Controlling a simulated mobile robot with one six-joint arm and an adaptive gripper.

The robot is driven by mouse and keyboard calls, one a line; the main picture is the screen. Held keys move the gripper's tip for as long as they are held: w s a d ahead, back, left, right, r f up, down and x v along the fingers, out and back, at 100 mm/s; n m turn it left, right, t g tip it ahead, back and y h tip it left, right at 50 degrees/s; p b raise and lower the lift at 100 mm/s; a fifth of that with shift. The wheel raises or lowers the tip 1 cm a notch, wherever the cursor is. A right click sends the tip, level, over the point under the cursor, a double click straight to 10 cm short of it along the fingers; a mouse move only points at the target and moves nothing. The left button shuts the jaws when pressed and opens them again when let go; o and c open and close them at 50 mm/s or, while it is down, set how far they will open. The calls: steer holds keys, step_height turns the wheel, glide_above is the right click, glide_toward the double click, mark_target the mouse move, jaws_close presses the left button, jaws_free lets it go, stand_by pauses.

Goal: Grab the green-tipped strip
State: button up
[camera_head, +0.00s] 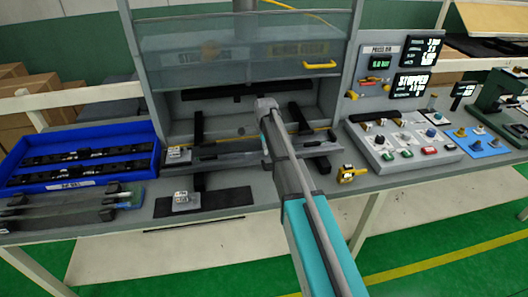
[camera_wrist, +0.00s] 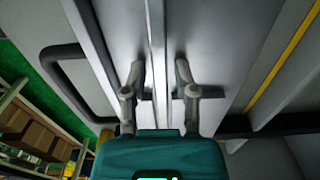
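A long strip (camera_head: 62,210) lies at the front left of the bench in the head view, and its right end (camera_head: 135,196) looks green. Dark clips sit along it. My arm reaches over the middle of the bench, well to the right of this strip, and hides my gripper in the head view. In the wrist view my gripper (camera_wrist: 160,66) has its two fingers apart, over grey surfaces with a narrow pale ridge between them. I see no green tip between the fingers, and I cannot tell whether they touch the ridge.
A blue tray (camera_head: 146,145) of dark strips stands behind the green-tipped strip. A press with a clear guard (camera_head: 240,50) and yellow handle (camera_head: 320,65) stands at the back. A dark mat (camera_head: 228,199), a yellow tool (camera_head: 350,174) and a button panel (camera_head: 440,150) flank my arm.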

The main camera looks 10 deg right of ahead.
jaws_close()
steer(key=shift+r, duration=0.1)
step_height(320, 180, up, 2)
steer(key=p, duration=0.2)
steer(key=shift+r+p, duration=0.2)
steer(key=shift+p, duration=0.15)
steer(key=s+r+p, duration=0.1)
steer(key=r+p, duration=0.1)
steer(key=s+r+p, duration=0.4)
steer(key=shift+r+p, duration=0.3)
steer(key=s+r+p, duration=0.3)
steer(key=s, duration=0.6)
steer(key=shift+r+p, duration=0.35)
steer(key=shift+r, duration=0.05)
steer(key=shift+a, duration=0.1)
